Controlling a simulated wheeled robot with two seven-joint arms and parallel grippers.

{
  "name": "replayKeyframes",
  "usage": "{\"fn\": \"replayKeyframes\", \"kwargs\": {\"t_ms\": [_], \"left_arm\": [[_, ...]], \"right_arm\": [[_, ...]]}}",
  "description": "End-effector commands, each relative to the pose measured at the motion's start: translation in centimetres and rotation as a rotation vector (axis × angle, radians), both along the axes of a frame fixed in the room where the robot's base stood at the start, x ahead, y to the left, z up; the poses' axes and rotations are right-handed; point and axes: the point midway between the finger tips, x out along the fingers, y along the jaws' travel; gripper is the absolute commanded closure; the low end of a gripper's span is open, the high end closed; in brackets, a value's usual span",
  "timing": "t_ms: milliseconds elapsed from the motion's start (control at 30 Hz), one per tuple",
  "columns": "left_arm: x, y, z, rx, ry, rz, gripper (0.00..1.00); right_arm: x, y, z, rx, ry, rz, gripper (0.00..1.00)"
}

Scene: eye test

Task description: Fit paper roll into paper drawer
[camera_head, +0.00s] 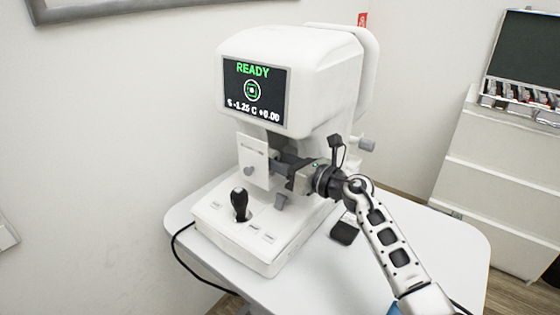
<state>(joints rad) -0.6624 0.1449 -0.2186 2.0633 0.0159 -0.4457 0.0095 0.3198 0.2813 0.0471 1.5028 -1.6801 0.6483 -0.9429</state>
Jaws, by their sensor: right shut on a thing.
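The paper drawer (252,163) shows as a white front panel with a slot and a grey knob, standing out from the white eye-test machine (313,90) below its screen. My right gripper (281,167) reaches in from the right, just behind this panel. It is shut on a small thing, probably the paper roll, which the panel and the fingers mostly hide. I cannot tell whether the roll touches the drawer. My left gripper is not in view.
The machine stands on a white table (440,240). A black joystick (239,203) rises from its base, in front of the drawer. A small dark object (344,232) lies right of the base. A white cabinet (500,170) with an open case (521,68) stands at the right.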

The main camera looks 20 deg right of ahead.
Motion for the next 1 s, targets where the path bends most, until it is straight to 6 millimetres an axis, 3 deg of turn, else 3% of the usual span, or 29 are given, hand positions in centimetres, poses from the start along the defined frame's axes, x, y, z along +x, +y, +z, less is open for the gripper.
{"fn": "replayKeyframes", "kwargs": {"t_ms": [33, 67, 133, 633, 767, 1000], "left_arm": [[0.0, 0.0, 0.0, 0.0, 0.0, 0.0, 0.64], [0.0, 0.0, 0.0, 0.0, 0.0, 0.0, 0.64], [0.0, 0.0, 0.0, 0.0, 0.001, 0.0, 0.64], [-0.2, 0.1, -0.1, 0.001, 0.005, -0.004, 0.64], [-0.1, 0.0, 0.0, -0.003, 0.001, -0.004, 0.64], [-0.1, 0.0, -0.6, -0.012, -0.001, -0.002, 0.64]], "right_arm": [[0.0, 0.0, 0.0, 0.0, 0.0, 0.0, 0.78], [0.0, 0.0, 0.0, 0.0, 0.0, 0.0, 0.57], [0.0, 0.0, 0.0, 0.0, 0.0, 0.0, 0.4], [0.0, 0.1, 0.0, 0.0, 0.0, 0.002, 0.4], [-1.7, -1.0, -0.2, -0.005, 0.002, 0.0, 0.4], [-6.7, -3.9, -0.4, -0.006, 0.004, 0.0, 0.4]]}}
